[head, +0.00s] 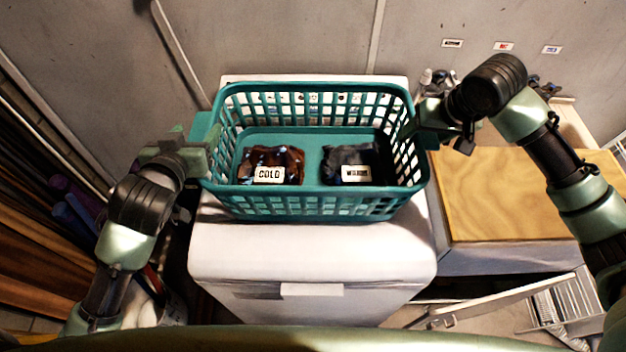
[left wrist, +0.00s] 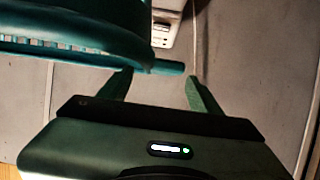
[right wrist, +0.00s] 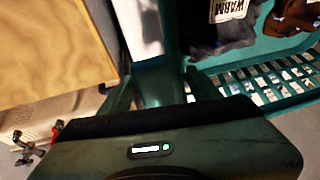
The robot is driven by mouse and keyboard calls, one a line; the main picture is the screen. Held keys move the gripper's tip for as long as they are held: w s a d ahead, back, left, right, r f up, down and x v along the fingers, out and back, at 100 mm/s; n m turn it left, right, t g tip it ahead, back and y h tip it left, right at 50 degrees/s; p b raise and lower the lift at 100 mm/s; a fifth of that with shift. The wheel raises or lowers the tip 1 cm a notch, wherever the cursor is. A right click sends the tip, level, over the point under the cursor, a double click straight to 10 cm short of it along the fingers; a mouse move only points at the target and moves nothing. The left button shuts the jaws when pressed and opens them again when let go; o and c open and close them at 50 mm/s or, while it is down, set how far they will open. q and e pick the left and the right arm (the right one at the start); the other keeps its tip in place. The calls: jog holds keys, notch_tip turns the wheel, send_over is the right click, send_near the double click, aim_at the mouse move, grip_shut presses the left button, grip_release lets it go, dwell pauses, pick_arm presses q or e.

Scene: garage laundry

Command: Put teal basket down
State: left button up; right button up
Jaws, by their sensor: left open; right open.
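The teal basket (head: 318,210) stands upright on the white machine (head: 310,255). It holds a brown cloth bundle labelled COLD (head: 270,165) and a dark bundle labelled WARM (head: 352,165). My left gripper (head: 207,145) is open at the basket's left side. In the left wrist view, the basket (left wrist: 75,38) has a handle end just beyond my open fingers (left wrist: 160,85). My right gripper (head: 412,130) is open at the basket's right side. In the right wrist view, part of the basket (right wrist: 255,52) lies beyond and between my fingers (right wrist: 160,88). Whether the fingers touch it is unclear.
A wood-topped box (head: 515,195) stands close to the right of the machine. A wall (head: 280,38) rises behind. A folding ladder (head: 545,305) is at the lower right, and boards (head: 40,250) lean at the left. The machine's front top is clear.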

jog(key=shift+s+r, duration=0.1)
jog(key=shift+s, duration=0.05)
jog(key=shift+r, duration=0.15)
pick_arm(q)
jog(key=v, duration=0.3)
jog(key=shift+s+r, duration=0.15)
jog(key=shift+s, duration=0.1)
pick_arm(e)
jog(key=v, duration=1.1)
jog(key=shift+s+r, duration=0.15)
jog(key=shift+r, duration=0.15)
pick_arm(q)
jog(key=shift+s, duration=0.1)
pick_arm(e)
jog(key=shift+d, duration=0.15)
